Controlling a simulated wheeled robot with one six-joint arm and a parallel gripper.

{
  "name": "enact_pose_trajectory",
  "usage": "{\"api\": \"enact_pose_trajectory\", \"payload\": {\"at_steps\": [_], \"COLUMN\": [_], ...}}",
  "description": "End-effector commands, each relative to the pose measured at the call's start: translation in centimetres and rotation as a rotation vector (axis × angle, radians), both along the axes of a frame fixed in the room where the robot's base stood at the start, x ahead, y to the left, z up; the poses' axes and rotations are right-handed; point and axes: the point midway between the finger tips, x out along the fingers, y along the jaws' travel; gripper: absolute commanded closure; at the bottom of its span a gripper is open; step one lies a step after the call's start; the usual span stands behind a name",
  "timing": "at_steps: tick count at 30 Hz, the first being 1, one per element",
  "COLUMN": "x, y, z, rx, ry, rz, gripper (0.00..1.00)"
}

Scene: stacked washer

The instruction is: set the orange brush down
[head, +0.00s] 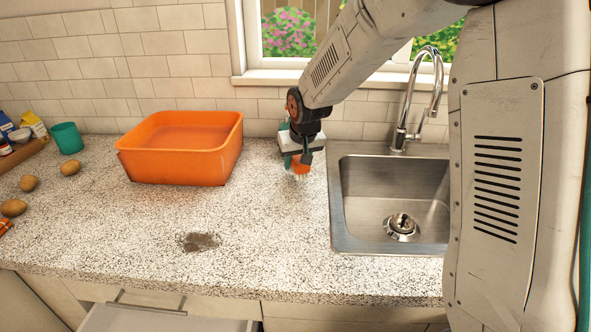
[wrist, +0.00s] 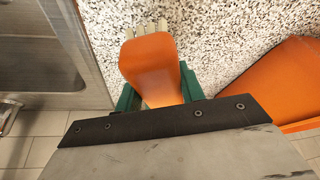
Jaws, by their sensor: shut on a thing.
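The orange brush (head: 300,165) is in my gripper (head: 298,160), over the counter between the orange tub and the sink. In the wrist view the brush (wrist: 150,66) shows a broad orange body with pale bristles at its far end. The green fingers of my gripper (wrist: 158,92) are on both sides of it. The bristles point down toward the speckled counter (head: 280,235). I cannot tell whether they touch it. The top of the brush is partly hidden by my gripper in the head view.
An orange tub (head: 180,172) stands left of my gripper. The steel sink (head: 385,245) and its faucet (head: 418,95) are to the right. A dark stain (head: 200,241) marks the front counter. A teal cup (head: 68,138) and several potatoes (head: 70,167) are far left. A drawer (head: 140,318) below is open.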

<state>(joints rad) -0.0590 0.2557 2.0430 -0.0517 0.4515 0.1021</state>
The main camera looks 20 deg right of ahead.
Motion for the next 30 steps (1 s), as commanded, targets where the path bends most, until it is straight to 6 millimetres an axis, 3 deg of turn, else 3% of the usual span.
{"api": "enact_pose_trajectory", "payload": {"at_steps": [4,11,22,23,25,30], "x": [1.1,1.0,1.0,1.0,1.0,1.0], "y": [0.1,0.1,0.1,0.1,0.1,0.1], "z": [-0.1,-3.5,-3.9,-4.0,-3.9,-3.9], "rx": [0.000,-0.001,-0.001,0.000,0.000,0.000], "ry": [-0.001,0.002,-0.001,-0.001,-0.001,-0.001], "rz": [0.001,0.002,0.002,0.001,0.001,0.001], "gripper": [0.88,0.88,0.88,0.59,0.40,0.40]}}
